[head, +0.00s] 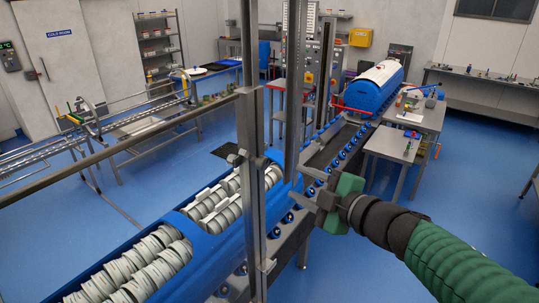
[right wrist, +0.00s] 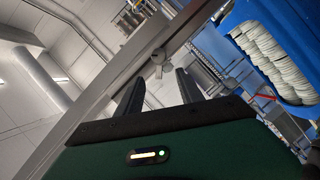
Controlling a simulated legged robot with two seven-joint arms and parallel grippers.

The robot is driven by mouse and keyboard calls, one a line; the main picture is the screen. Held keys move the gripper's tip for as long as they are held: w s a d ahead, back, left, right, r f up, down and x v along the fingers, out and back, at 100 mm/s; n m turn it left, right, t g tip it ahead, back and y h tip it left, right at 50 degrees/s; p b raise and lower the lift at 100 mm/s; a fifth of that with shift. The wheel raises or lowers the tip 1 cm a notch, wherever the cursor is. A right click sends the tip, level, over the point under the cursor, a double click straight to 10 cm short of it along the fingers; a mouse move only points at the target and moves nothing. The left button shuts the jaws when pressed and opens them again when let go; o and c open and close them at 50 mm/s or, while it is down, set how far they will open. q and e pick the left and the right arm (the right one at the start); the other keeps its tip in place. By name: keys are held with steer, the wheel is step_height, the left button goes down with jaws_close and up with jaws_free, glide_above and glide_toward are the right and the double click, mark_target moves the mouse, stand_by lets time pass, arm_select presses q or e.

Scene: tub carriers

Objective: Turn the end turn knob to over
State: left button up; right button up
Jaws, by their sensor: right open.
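A small grey knob (right wrist: 158,57) with a wing-like grip sits on a grey metal beam in the right wrist view. It shows between and beyond my right fingertips, apart from them. In the head view a small grey fitting (head: 235,158) sits on the upright metal post (head: 251,190); I cannot tell if it is the same knob. My right gripper (head: 309,183) is open and empty, to the right of the post; its two dark fingers (right wrist: 160,75) stand apart in the wrist view. No position label is readable. My left gripper is out of view.
A blue tub carrier (head: 205,246) with rows of stacked pale tubs runs behind the post. A roller conveyor (head: 335,160) leads to a blue and white machine (head: 376,85). A small steel table (head: 392,145) stands at the right. Blue floor is clear at lower right.

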steer(key=p, duration=0.1)
glide_toward(265, 166)
steer(key=w+a, duration=0.1)
steer(key=a, duration=0.2)
steer(key=w, duration=0.1)
steer(key=w+p, duration=0.1)
steer(key=w, duration=0.1)
steer(key=w+a+f+p, duration=0.1)
steer(key=w, duration=0.1)
steer(key=shift+w+a, duration=0.15)
steer(key=shift+w, duration=0.2)
steer(key=shift+a+f, duration=0.1)
steer(key=shift+w+a+f, duration=0.1)
steer(key=shift+w+a, duration=0.1)
steer(key=shift+a, duration=0.2)
steer(key=shift+w+a, duration=0.1)
steer(key=shift+a, duration=0.05)
steer(key=shift+c, duration=1.1)
steer(key=shift+f, duration=0.1)
steer(key=shift+c, duration=1.2)
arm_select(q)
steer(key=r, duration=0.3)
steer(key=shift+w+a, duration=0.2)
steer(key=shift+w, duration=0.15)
arm_select(e)
steer(key=shift+f, duration=0.1)
jaws_close()
